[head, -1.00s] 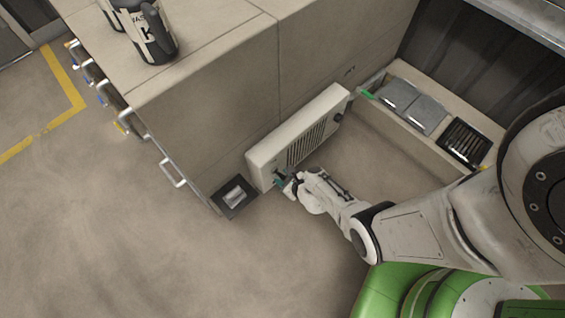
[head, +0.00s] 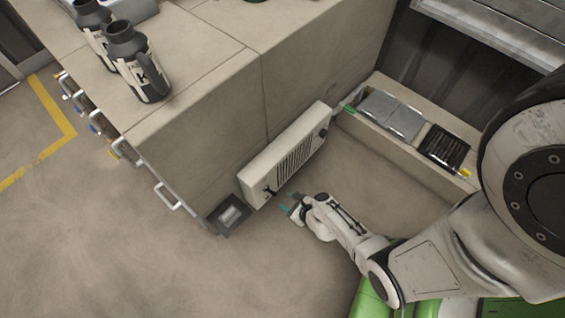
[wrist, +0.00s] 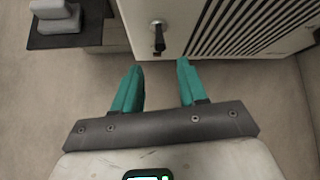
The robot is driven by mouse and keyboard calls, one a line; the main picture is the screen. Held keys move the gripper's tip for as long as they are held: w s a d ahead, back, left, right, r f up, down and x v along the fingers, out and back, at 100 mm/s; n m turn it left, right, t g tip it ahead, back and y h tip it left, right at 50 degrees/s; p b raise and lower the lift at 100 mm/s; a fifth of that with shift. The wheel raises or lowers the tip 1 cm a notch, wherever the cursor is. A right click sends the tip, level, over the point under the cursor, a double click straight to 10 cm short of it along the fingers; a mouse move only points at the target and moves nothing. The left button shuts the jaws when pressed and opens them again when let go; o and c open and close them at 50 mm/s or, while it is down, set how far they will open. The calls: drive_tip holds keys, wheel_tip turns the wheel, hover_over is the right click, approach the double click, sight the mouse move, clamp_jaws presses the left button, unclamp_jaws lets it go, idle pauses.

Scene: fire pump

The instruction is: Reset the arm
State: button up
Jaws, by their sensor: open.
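My gripper (head: 288,205) is open and empty, with teal fingers apart in the wrist view (wrist: 157,88). It is in front of the lower left end of a white louvered unit (head: 292,153) fixed to the side of the beige cabinet. A dark knob or handle (wrist: 159,38) on the unit's face lies just beyond the fingertips in the wrist view, with a visible gap. The same knob shows small in the head view (head: 269,191). My arm reaches in from the lower right.
Black jugs (head: 138,65) stand on the cabinet top (head: 195,75). A low beige ledge (head: 405,143) holds grey trays at right. Floor at left is clear.

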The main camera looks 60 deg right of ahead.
idle(0.3)
drive_tip(key=w+a+r+n+g+y+p, duration=0.1)
drive_tip(key=w+a+r+n+y+p, duration=0.2)
drive_tip(key=r+n, duration=0.45)
drive_tip(key=a+r+n+y+p, duration=0.1)
drive_tip(key=a+r+n+y, duration=0.2)
drive_tip(key=a+r+n, duration=0.4)
drive_tip(key=w+a+r+n+g+y+p, duration=0.1)
drive_tip(key=w+a+r+n+y+p, duration=0.15)
drive_tip(key=r+n, duration=0.45)
drive_tip(key=s+d+r+n+g+h+p, duration=0.2)
drive_tip(key=s+r+n, duration=0.3)
drive_tip(key=r+n, duration=0.3)
drive_tip(key=s+d+r+n+g+h+p, duration=0.1)
drive_tip(key=s+d+r+n+g+h, duration=0.1)
drive_tip(key=s+r+n, duration=0.4)
wheel_tip(320, 180, up, 5)
drive_tip(key=n+g+h, duration=0.1)
drive_tip(key=g, duration=0.1)
drive_tip(key=shift+s+n+g+p, duration=0.15)
drive_tip(key=shift+n+g+p, duration=0.15)
drive_tip(key=shift+n+p, duration=0.05)
drive_tip(key=shift+d+r, duration=0.1)
drive_tip(key=shift+d, duration=0.15)
